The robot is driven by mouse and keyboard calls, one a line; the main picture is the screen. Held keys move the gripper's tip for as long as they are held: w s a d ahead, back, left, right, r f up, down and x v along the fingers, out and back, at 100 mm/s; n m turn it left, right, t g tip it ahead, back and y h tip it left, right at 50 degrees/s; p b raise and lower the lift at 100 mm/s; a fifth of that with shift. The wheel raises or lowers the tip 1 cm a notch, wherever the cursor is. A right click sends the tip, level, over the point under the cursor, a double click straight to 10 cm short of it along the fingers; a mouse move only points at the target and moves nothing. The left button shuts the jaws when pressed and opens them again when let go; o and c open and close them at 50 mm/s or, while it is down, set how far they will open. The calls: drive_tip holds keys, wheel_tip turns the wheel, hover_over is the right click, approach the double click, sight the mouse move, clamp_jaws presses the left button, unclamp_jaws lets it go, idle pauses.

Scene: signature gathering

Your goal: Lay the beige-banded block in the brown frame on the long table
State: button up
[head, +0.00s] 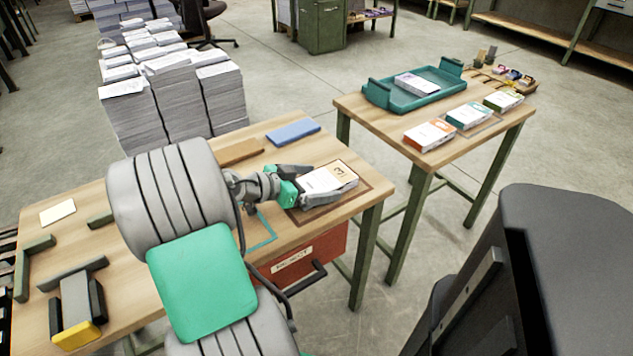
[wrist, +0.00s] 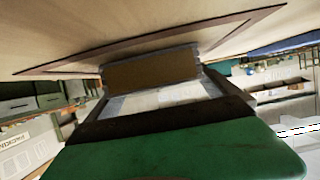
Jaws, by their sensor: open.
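The beige-banded block (head: 328,180) is a white paper block with a beige end marked with a dark figure. In the head view it lies flat over the brown frame (head: 352,201), an outline on the right end of the long table (head: 228,252). The frame's line shows around it; its edge nearest my gripper is partly hidden. My gripper (head: 303,186) is open at the block's left end, low over the table. In the wrist view the block's beige end (wrist: 152,70) is close ahead, with the brown frame's line (wrist: 215,28) beyond it.
A blue block (head: 292,132) and a brown bar (head: 240,151) lie behind the frame. A teal outline (head: 262,232) is beside it at the left. The second table (head: 445,157) holds a teal tray (head: 418,103) and several banded blocks. Tall paper stacks (head: 180,105) stand behind.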

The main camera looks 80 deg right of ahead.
drive_tip(key=shift+r, duration=0.25)
drive_tip(key=p+v, duration=0.2)
drive_tip(key=v, duration=1)
drive_tip(key=shift+w+f, duration=0.1)
drive_tip(key=w+a+r+n+t+y+p, duration=0.2)
drive_tip(key=w+a+r+n+t+p, duration=0.3)
drive_tip(key=w+a, duration=0.3)
drive_tip(key=w+a+r+n+t+y+p, duration=0.2)
drive_tip(key=w+a+r+n+t+p, duration=0.15)
drive_tip(key=w+a+n+p, duration=0.5)
drive_tip(key=a+r+n+t+y+p, duration=0.1)
drive_tip(key=a+r+n+y+p, duration=0.2)
drive_tip(key=a+n, duration=0.3)
drive_tip(key=a+r+n+t+y+p, duration=0.2)
drive_tip(key=a+r+n, duration=0.3)
drive_tip(key=a, duration=1)
drive_tip(key=shift+w+a+n+y+p, duration=0.15)
drive_tip(key=shift+w+n+y+p, duration=0.15)
drive_tip(key=shift+n+y+p, duration=0.25)
